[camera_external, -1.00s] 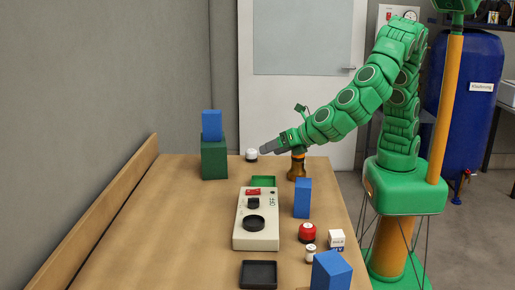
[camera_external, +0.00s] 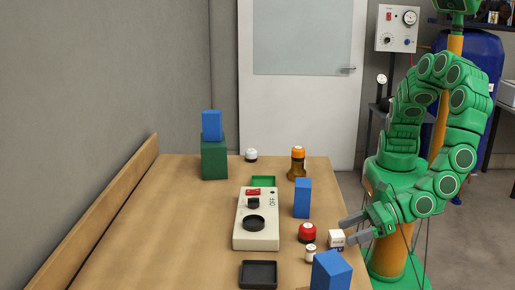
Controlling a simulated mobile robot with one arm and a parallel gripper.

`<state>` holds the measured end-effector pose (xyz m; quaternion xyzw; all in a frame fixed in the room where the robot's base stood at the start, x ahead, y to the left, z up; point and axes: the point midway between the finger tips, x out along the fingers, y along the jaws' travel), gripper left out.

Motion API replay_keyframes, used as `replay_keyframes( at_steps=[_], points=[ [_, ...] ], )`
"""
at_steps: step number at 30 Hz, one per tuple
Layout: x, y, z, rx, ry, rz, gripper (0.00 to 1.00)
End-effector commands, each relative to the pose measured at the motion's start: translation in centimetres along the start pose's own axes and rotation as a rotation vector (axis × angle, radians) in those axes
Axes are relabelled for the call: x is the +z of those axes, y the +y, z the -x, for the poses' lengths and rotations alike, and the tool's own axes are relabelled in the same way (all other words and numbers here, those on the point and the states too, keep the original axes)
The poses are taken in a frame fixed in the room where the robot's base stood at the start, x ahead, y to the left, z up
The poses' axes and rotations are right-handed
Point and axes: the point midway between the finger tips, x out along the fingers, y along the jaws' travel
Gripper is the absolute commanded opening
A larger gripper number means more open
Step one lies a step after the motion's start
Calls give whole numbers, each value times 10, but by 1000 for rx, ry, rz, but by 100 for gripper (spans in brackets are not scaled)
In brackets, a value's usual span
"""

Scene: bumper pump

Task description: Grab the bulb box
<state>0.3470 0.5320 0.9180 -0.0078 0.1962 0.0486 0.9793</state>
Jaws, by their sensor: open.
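The bulb box is most likely the small white box (camera_external: 337,239) with blue marks near the right edge of the table; its print is too small to read. My gripper (camera_external: 347,231) is open at that edge, its grey fingers pointing left toward the white box. One finger is at about the box's top and the other is by its right side. I cannot tell whether they touch it. The box stands upright on the table (camera_external: 170,235).
A red-topped button (camera_external: 307,232), a small white jar (camera_external: 310,253) and blue blocks (camera_external: 331,271) (camera_external: 302,198) stand close to the box. An orange-topped bottle (camera_external: 298,163) is farther back. A beige control panel (camera_external: 256,220) lies mid-table. The table's left side is clear.

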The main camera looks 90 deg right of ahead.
Motion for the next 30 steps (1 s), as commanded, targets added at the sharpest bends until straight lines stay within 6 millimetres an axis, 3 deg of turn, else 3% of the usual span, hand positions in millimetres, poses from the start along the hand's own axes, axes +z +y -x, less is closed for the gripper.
replay_keyframes(
  at_steps=[5,16,27,30],
  points=[
    [-3,-1,-5,-2,-2,4,70],
    [-3,-2,-43,-2,-2,6,70],
    [-2,-1,-48,-1,-2,4,70],
    [-2,-1,-48,-1,-2,4,56]
  ],
)
